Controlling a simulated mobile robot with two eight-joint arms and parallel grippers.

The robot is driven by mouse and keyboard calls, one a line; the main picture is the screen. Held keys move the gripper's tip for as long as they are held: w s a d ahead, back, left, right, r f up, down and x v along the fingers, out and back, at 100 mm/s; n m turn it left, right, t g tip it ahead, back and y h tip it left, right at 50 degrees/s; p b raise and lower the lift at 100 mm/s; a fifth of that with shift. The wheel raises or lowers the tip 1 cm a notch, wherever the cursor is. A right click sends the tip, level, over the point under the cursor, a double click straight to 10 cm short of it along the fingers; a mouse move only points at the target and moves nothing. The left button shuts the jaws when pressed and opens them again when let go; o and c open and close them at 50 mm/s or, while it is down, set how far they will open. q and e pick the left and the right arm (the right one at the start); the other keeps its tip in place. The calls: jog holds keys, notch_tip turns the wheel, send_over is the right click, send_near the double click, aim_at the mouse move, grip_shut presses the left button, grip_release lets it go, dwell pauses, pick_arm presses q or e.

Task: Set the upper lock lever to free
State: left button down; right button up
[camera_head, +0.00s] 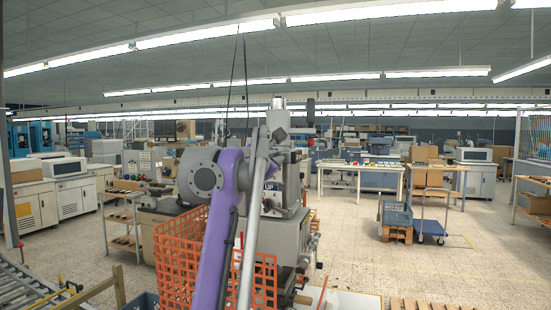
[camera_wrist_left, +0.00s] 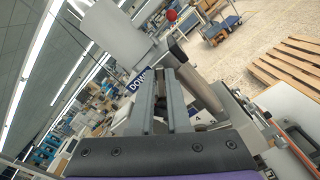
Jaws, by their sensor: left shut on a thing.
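The grey stamping machine (camera_head: 291,225) stands just ahead, with an "UP" label on its front. My left arm rises in front of it and hides part of it. My left gripper (camera_head: 277,140) is at the machine's upper part, small and partly hidden in the head view. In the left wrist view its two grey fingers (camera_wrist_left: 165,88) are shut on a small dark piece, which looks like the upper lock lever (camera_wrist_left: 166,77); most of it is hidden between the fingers. A "DOWN" label (camera_wrist_left: 139,82) shows beside the fingertips. My right gripper is not in view.
An orange mesh crate (camera_head: 180,250) stands at the machine's front left. A red ball knob (camera_wrist_left: 171,15) shows beyond the fingers in the wrist view. A blue crate (camera_head: 396,215) on pallets and a cart (camera_head: 430,228) stand to the right. Floor between is clear.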

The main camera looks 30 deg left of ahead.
pick_arm(q)
jog(key=c, duration=0.9)
grip_release()
jog(key=shift+s, duration=0.15)
jog(key=shift+b+v, duration=1.2)
jog(key=shift+v, duration=4.1)
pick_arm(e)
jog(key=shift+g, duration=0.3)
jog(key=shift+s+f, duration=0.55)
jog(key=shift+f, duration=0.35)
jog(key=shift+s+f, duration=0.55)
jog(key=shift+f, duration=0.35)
